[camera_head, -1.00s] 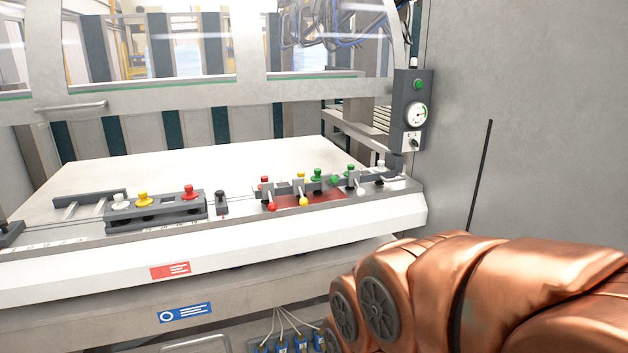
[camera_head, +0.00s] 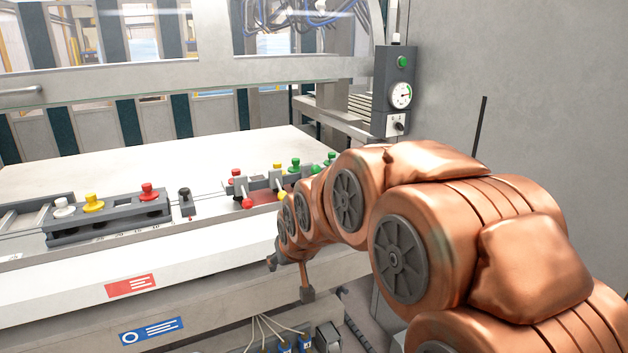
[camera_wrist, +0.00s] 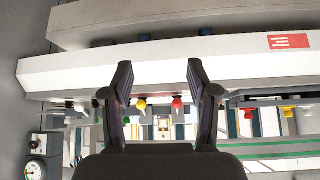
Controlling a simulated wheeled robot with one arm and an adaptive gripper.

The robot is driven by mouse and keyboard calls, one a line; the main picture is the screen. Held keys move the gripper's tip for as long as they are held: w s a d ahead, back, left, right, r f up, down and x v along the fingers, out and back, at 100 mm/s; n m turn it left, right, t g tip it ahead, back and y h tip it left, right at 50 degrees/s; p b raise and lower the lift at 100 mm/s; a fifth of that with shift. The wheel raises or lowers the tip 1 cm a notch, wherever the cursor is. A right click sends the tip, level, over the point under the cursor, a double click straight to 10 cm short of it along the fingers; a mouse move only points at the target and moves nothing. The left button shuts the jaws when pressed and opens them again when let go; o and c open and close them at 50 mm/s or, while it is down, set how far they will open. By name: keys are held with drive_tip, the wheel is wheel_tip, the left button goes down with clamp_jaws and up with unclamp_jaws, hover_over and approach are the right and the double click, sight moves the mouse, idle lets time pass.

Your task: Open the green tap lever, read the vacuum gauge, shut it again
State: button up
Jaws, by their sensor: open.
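Green knobs (camera_head: 295,163) stand at the right end of the control row on the machine's front ledge. I cannot tell which one belongs to the green tap lever; my arm covers part of that end. The round vacuum gauge (camera_head: 401,95) sits on a grey box at the back right, its dial facing me, the reading too small to tell. It also shows in the wrist view (camera_wrist: 36,170), which is upside down. My gripper (camera_head: 290,279) is open and empty in front of the ledge, apart from the levers. Its spread fingers (camera_wrist: 160,80) frame a yellow and a red ball in the wrist view.
A red-ball lever (camera_head: 247,203) and a yellow-ball lever stand left of the green knobs. Further left is a block (camera_head: 108,218) with white, yellow and red buttons. A grey wall (camera_head: 550,100) closes off the right. Cables and blue connectors hang below the ledge.

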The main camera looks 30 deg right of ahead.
drive_tip(key=w+d+r+m+t+h+b, duration=0.1)
drive_tip(key=w+d+t+b, duration=0.1)
drive_tip(key=w+d, duration=0.35)
drive_tip(key=w+d+r+t+h+b, duration=0.1)
drive_tip(key=w+d+t, duration=0.25)
drive_tip(key=w, duration=0.35)
drive_tip(key=m+t+h+b, duration=0.2)
drive_tip(key=t+h+b, duration=0.1)
drive_tip(key=t, duration=0.1)
approach(316, 170)
drive_tip(key=x, duration=0.5)
drive_tip(key=shift+p+x, duration=0.5)
drive_tip(key=shift+x, duration=2.65)
drive_tip(key=shift+f, duration=0.2)
clamp_jaws()
drive_tip(key=shift+d, duration=0.1)
